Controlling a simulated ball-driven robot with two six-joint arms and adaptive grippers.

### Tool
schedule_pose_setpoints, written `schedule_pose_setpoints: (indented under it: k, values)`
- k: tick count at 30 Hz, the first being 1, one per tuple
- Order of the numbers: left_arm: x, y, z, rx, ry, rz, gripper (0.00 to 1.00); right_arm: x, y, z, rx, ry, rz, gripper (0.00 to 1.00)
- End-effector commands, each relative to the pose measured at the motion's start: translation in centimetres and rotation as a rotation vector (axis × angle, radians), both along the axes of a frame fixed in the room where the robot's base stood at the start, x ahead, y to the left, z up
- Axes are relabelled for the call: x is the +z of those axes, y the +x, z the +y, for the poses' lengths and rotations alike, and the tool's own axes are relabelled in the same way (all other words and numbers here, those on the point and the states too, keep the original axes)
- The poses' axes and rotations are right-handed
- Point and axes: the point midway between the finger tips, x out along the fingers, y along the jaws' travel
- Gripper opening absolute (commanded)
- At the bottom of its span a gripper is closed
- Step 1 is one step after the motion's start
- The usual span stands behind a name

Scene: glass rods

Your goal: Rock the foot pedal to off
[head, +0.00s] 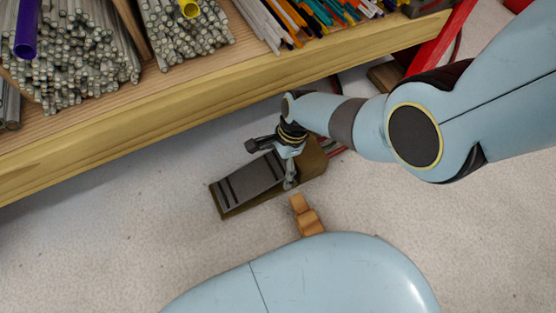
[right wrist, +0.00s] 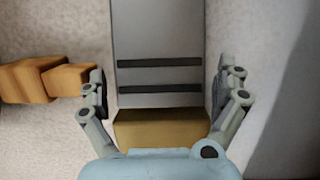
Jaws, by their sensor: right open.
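The foot pedal (head: 247,184) lies on the pale floor below the front of the wooden shelf in the head view. It has a grey plate with dark stripes on a brown base. My right gripper (head: 275,163) is over the pedal's right part, pointing down. In the right wrist view the pedal plate (right wrist: 160,50) runs up the middle, with two dark stripes and the tan base (right wrist: 160,130) nearest me. The right gripper's fingers (right wrist: 160,87) are open, one on each side of the pedal. I cannot tell whether they touch it. My left gripper is not in view.
The wooden shelf (head: 200,113) holding many glass rods (head: 185,30) runs along the back, close above my right arm. An orange-brown wooden piece (head: 306,215) lies on the floor beside the pedal; it also shows in the wrist view (right wrist: 45,80). Floor left of the pedal is clear.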

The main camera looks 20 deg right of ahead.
Motion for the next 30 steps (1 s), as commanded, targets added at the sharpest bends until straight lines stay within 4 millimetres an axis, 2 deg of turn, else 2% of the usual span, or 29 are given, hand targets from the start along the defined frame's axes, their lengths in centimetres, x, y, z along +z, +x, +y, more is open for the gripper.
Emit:
schedule_pose_setpoints:
  k: [8, 22, 27, 30]
  values:
    - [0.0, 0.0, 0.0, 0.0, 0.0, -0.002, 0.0, 1.4, 0.0, -0.4, -0.001, 0.001, -0.002, 1.0]
    - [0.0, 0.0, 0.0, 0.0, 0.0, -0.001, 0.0, 9.2, 0.1, -2.5, 0.0, -0.001, -0.002, 1.0]
    - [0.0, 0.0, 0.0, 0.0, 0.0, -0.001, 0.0, 11.0, 0.1, -3.0, 0.0, -0.001, -0.001, 1.0]
    - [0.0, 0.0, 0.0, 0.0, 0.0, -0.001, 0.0, 11.5, 0.1, -3.1, 0.0, 0.0, 0.0, 1.0]
